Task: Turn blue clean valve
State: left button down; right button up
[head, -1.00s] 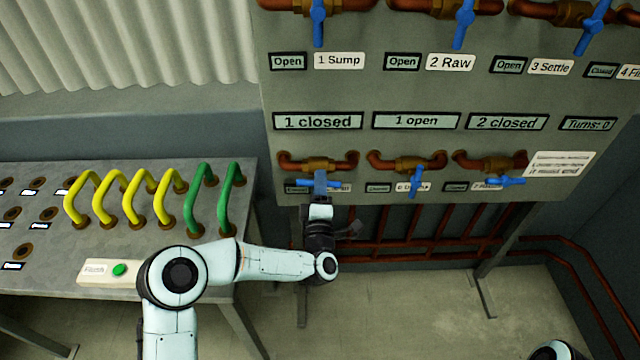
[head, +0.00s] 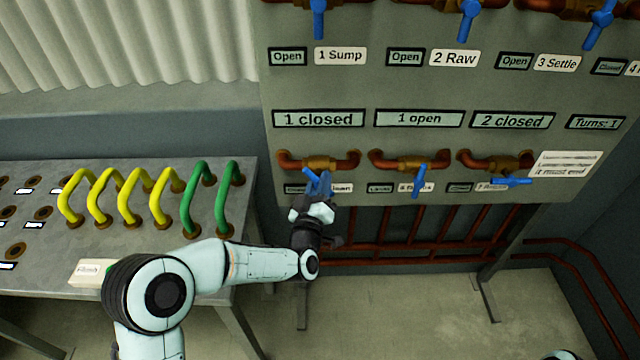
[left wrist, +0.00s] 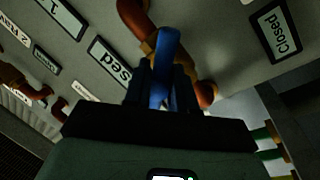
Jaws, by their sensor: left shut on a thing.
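The lower-left valve on the panel has a brass body (head: 318,163) on a copper pipe and a blue handle (head: 315,180). Its label (head: 341,188) is partly hidden by my gripper, so I cannot read it fully. My left gripper (head: 318,192) is shut on this blue handle, which looks tilted. In the left wrist view the blue handle (left wrist: 166,62) stands between the two dark fingers of the gripper (left wrist: 161,88). A small sign reading "Closed" (left wrist: 281,31) shows there. My right gripper is out of view.
The lower row also holds a middle valve with a blue handle (head: 419,181) and a right valve with a sideways handle (head: 512,181). A sign reads "Turns: 1" (head: 595,123). A grey table (head: 150,245) with yellow and green cables stands left.

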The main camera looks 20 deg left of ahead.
pick_arm(q)
jog(key=shift+a+f+m, duration=0.1)
jog(key=shift+f+m, duration=0.2)
jog(key=shift+m, duration=0.4)
jog(key=shift+g, duration=0.3)
jog(key=c, duration=1.1)
grip_release()
jog(key=shift+o, duration=0.2)
jog(key=shift+r, duration=0.1)
jog(key=shift+s, duration=0.15)
jog(key=shift+s, duration=0.25)
jog(key=s+f, duration=0.1)
jog(key=s, duration=1.1)
jog(key=shift+s+d+f, duration=0.25)
jog(key=shift+s, duration=0.05)
